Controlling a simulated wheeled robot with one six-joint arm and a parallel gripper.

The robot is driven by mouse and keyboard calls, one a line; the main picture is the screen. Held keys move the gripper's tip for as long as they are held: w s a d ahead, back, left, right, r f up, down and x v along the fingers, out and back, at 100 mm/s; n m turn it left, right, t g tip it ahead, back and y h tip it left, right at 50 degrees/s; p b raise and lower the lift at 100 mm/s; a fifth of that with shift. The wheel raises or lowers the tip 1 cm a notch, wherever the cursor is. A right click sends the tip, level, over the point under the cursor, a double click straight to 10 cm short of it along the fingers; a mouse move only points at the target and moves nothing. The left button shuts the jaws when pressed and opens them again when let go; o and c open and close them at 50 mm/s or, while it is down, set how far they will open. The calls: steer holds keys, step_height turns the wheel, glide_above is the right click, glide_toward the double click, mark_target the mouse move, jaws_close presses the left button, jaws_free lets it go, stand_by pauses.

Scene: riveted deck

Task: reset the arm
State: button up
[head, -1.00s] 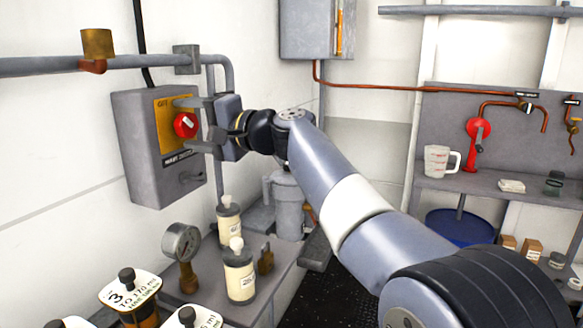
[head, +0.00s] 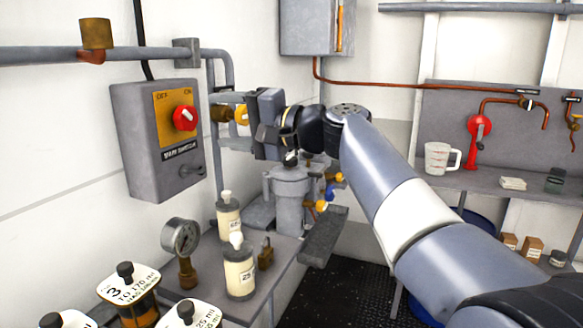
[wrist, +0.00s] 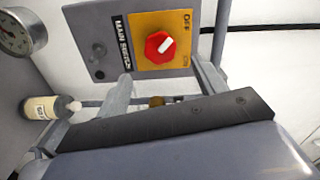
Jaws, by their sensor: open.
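My gripper (head: 225,120) is open and empty, in front of the wall and to the right of the grey main switch box (head: 150,165). Its two fingers point left, apart from the box. In the wrist view the open fingers (wrist: 163,88) show below the red knob (wrist: 160,47), with nothing between them. The red knob also shows in the head view (head: 185,118) on a yellow OFF/ON plate (head: 170,132). A white mark slants across the knob; I cannot tell its exact setting. My arm reaches in from the lower right, bent at the wrist.
Below stand a pressure gauge (head: 181,238), two cream bottles (head: 239,272) and labelled jars (head: 128,285). A grey canister (head: 290,200) stands below my gripper. A shelf with a measuring jug (head: 437,158) is at the right. Pipes (head: 60,65) run along the wall.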

mark_target(192, 119)
steer(key=p+x, duration=0.1)
steer(key=x, duration=0.7)
steer(key=shift+w+a, duration=0.1)
steer(key=shift+a, duration=0.15)
steer(key=shift+d+r+m+p, duration=0.25)
steer(key=shift+r+m+p, duration=0.05)
steer(key=shift+m+p, duration=0.85)
steer(key=m+p, duration=0.3)
steer(key=shift+f, duration=0.1)
steer(key=m+p, duration=0.4)
steer(key=shift+f+p, duration=0.1)
steer(key=shift+p, duration=0.25)
steer(key=m+p, duration=0.4)
steer(key=p, duration=0.2)
steer(key=shift+a, duration=0.1)
steer(key=m+p, duration=0.1)
steer(key=p, duration=0.1)
steer(key=m+p, duration=0.4)
steer(key=p, duration=0.1)
steer(key=shift+s+f, duration=0.15)
steer(key=shift+s, duration=0.1)
steer(key=shift+b+v, duration=0.5)
steer(key=shift+v, duration=0.75)
steer(key=shift+f, duration=0.2)
